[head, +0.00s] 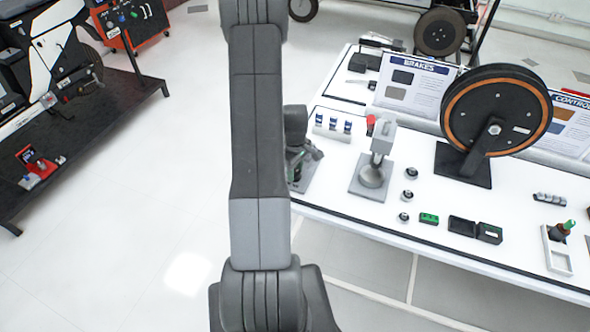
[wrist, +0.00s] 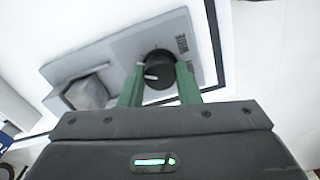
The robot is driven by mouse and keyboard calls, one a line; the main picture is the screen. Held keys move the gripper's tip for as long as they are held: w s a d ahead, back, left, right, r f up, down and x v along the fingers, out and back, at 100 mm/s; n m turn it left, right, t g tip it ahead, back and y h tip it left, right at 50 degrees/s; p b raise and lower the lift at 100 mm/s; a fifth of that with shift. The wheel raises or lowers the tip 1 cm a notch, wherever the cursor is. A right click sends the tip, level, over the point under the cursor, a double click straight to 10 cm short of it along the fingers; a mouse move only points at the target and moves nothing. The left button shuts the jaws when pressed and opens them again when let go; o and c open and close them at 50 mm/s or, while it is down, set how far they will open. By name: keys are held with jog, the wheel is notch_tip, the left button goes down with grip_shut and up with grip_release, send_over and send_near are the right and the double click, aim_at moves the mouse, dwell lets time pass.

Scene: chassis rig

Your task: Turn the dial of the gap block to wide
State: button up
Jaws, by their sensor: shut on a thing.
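The gap block shows in the wrist view as a grey plate (wrist: 122,49) with a raised grey part at its left. Its round black dial (wrist: 160,73) carries a pale pointer mark on the left side. Small dark lettering stands on the plate just beyond the dial; one word seems to read WIDE. My gripper (wrist: 158,80) has its two green fingers on either side of the dial, shut on it. In the head view my gripper (head: 297,172) is down at the table's left end, over the grey plate, most of which my arm hides.
A grey stand (head: 372,172) is close to the right of my gripper, with a red-topped item behind it. Small round knobs (head: 409,195), a green block (head: 428,218) and a large brake wheel (head: 497,112) are farther right. The table's front edge is close by.

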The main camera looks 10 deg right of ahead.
jog(key=shift+m+b, duration=0.3)
jog(key=shift+b, duration=0.05)
jog(key=m+b, duration=0.3)
jog(key=shift+f+m, duration=0.15)
jog(key=shift+m, duration=0.15)
jog(key=m+b, duration=0.3)
jog(key=m, duration=0.3)
jog(key=m+b, duration=0.2)
jog(key=m, duration=0.3)
jog(key=shift+m, duration=0.4)
jog(key=m, duration=0.2)
jog(key=m+b, duration=0.1)
jog(key=m, duration=0.1)
jog(key=shift+r+m, duration=0.2)
jog(key=shift+m, duration=0.2)
jog(key=shift+b, duration=0.3)
jog(key=o, duration=1)
